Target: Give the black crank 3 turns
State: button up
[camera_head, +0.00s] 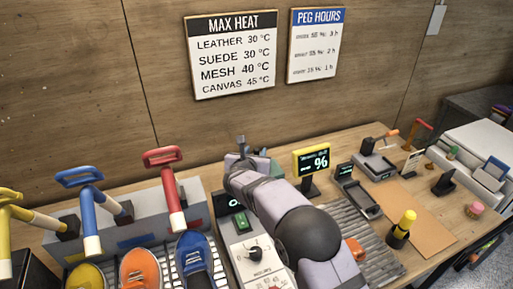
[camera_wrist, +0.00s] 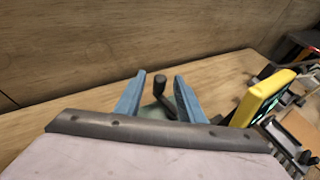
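The black crank (camera_wrist: 160,88) shows in the wrist view as an upright dark handle on a dark arm, in front of the wooden wall. My gripper (camera_wrist: 159,75) has its two blue fingers apart, one on each side of the handle in the picture. Gaps show between the handle and both fingers, so it does not look gripped. The crank's lower part is hidden behind the front edge of my gripper. In the head view my arm covers the area around the crank, and I cannot clearly make the crank out there.
A yellow-framed display (camera_head: 312,160) stands just right of my gripper. Left are a red-handled lever (camera_head: 168,180), a blue-handled lever (camera_head: 85,200) and several shoes (camera_head: 141,270). A control panel with a knob (camera_head: 254,252) lies in front. A yellow-topped bottle (camera_head: 402,228) stands right.

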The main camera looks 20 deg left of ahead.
jog(key=shift+p+x, duration=0.5)
jog(key=shift+x, duration=0.9)
jog(key=shift+c, duration=0.4)
grip_shut()
